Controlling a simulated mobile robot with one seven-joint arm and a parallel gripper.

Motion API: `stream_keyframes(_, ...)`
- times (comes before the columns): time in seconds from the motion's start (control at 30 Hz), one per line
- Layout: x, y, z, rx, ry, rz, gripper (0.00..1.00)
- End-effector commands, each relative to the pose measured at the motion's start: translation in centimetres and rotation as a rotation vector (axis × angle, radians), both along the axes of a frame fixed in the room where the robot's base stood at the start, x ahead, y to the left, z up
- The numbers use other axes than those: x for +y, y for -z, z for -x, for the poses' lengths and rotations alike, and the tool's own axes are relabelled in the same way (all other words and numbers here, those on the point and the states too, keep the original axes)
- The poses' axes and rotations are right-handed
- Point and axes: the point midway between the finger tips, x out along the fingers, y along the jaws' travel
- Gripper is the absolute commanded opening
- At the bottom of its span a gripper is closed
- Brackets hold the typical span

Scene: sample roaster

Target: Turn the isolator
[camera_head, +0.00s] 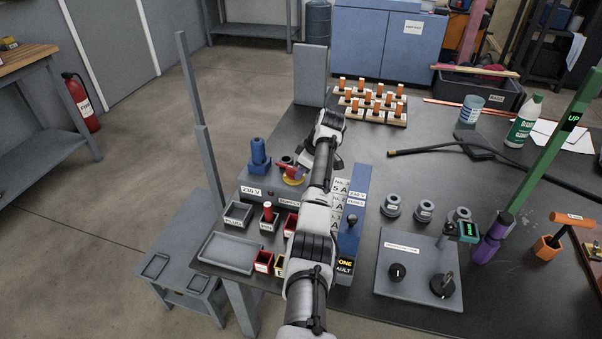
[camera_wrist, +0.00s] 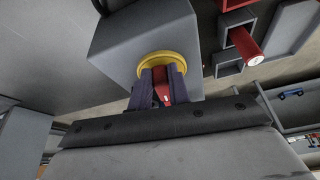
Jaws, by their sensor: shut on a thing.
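The isolator is a red handle (camera_wrist: 163,80) on a round yellow plate (camera_wrist: 168,62), fixed to a grey box (camera_wrist: 135,35) in the wrist view. In the head view the yellow plate (camera_head: 292,181) shows on the supply box (camera_head: 270,194), partly covered by my arm. My gripper (camera_wrist: 162,82) is shut on the red handle, with one dark finger on each side of it. Much of the plate's lower edge is hidden behind the fingers.
A blue plug (camera_head: 259,155) stands on the box close left of the isolator. Small grey trays (camera_head: 238,214) and red pieces lie in front. A blue and white panel (camera_head: 352,205) stands at the right of my arm. A rack of orange-handled samplers (camera_head: 370,101) sits behind.

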Motion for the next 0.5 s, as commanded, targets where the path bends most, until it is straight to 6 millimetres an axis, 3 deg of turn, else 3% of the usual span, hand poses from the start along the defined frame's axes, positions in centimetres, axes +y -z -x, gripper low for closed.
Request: stream_keyframes(0.5,-0.1,-0.17,-0.5,-0.004,-0.148,0.0,0.0)
